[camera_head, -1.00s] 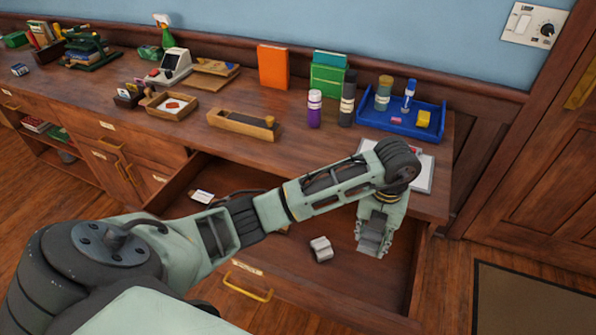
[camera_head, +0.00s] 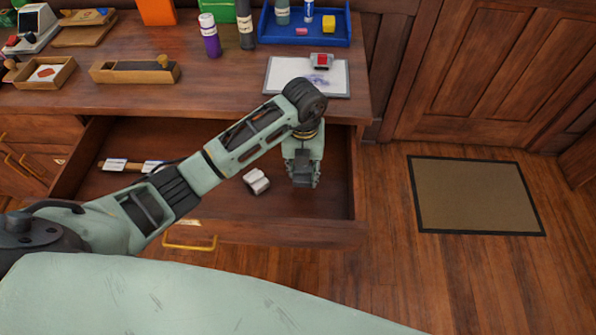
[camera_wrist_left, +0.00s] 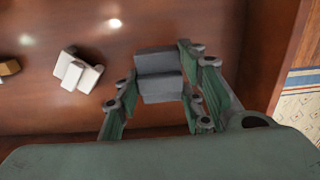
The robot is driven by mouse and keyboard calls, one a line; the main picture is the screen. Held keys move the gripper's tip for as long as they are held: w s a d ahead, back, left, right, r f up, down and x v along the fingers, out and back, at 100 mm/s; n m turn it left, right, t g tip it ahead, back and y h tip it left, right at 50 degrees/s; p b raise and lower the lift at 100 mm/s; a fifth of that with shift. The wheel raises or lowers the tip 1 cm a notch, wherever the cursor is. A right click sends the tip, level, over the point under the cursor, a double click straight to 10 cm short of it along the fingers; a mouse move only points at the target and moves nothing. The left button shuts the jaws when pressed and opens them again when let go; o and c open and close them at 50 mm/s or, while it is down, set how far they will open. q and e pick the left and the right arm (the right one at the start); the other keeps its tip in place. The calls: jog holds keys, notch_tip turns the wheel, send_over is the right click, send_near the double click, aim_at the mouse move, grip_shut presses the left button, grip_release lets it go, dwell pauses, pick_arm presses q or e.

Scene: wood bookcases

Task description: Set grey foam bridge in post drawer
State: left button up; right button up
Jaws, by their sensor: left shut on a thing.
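The grey foam bridge (camera_wrist_left: 158,88), a dark grey stepped block, sits between the fingers in the left wrist view. My left gripper (camera_head: 303,182) is shut on it and points down inside the open drawer (camera_head: 215,140), near the drawer's right end. It also shows in the left wrist view (camera_wrist_left: 160,76). I cannot tell whether the block touches the drawer floor. A pale grey-white block (camera_head: 257,181) lies on the drawer floor to the left of the gripper, apart from it; it shows in the left wrist view (camera_wrist_left: 80,72) too. My right gripper is not in view.
Labelled pale items (camera_head: 116,165) lie at the drawer's left, partly behind my arm. On the counter stand a clipboard (camera_head: 285,76), a blue tray (camera_head: 335,38) and a purple bottle (camera_head: 210,38). A mat (camera_head: 475,195) lies on the floor at right.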

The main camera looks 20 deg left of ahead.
aim_at(303, 179)
pick_arm(q)
jog(key=shift+f, duration=2.4)
jog(key=shift+f, duration=0.1)
jog(key=o, duration=0.8)
jog(key=shift+c, duration=0.2)
